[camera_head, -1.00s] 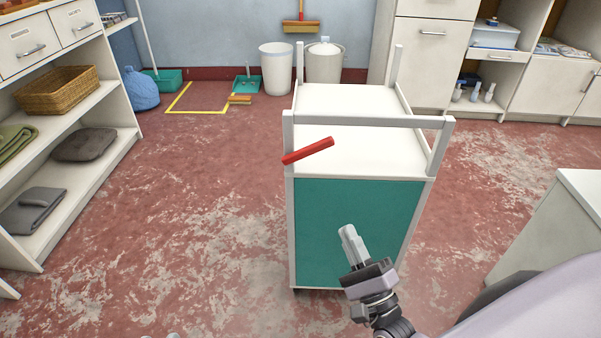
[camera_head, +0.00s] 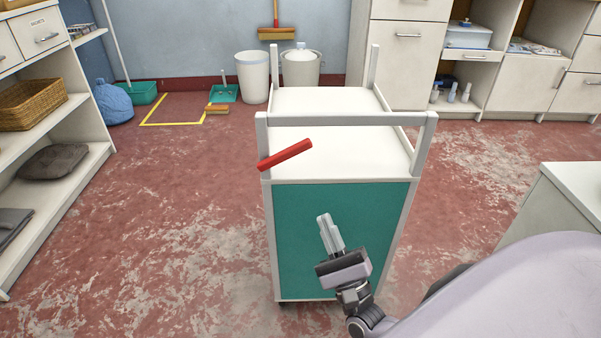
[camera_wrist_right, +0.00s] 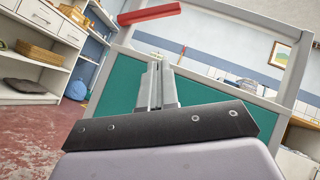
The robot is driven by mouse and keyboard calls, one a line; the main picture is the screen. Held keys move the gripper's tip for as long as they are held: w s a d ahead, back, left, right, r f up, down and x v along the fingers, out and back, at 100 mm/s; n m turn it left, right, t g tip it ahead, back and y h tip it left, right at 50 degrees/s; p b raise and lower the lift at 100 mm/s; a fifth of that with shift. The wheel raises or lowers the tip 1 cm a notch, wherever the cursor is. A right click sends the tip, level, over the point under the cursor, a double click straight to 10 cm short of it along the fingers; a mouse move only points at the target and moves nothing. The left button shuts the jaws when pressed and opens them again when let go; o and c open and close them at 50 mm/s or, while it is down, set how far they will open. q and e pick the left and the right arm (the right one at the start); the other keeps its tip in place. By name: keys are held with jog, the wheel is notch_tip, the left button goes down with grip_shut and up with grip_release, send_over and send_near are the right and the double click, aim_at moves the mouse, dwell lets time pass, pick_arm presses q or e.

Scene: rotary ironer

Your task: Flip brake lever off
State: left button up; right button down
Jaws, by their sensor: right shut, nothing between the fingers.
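The red brake lever (camera_head: 285,155) sits at the left upright of the white and teal cart (camera_head: 345,119), just below the top handle bar. It tilts up to the right. It also shows in the right wrist view (camera_wrist_right: 150,14), above my fingers. My right gripper (camera_head: 327,218) is shut and empty, in front of the teal panel, below and a little right of the lever and apart from it. In the right wrist view its fingers (camera_wrist_right: 158,66) are together and point up toward the cart frame. My left gripper is in neither view.
White shelves (camera_head: 75,165) with a basket (camera_head: 32,105) stand at the left. A white cabinet (camera_head: 570,200) stands at the right. Bins (camera_head: 253,78) and a yellow floor outline (camera_head: 172,124) lie behind the cart. The floor left of the cart is clear.

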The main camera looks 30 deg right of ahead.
aim_at(284, 155)
jog(key=x, duration=0.8)
jog(key=shift+w+r, duration=0.25)
jog(key=shift+w, duration=0.1)
jog(key=shift+w+a+r, duration=0.15)
jog(key=shift+a+r, duration=0.15)
jog(key=shift+r, duration=0.25)
jog(key=shift+w+a+r, duration=0.2)
jog(key=shift+a+r, duration=0.05)
jog(key=shift+r, duration=0.3)
jog(key=shift+w+a+r, duration=0.2)
jog(key=shift+a+r, duration=0.1)
jog(key=shift+r, duration=0.3)
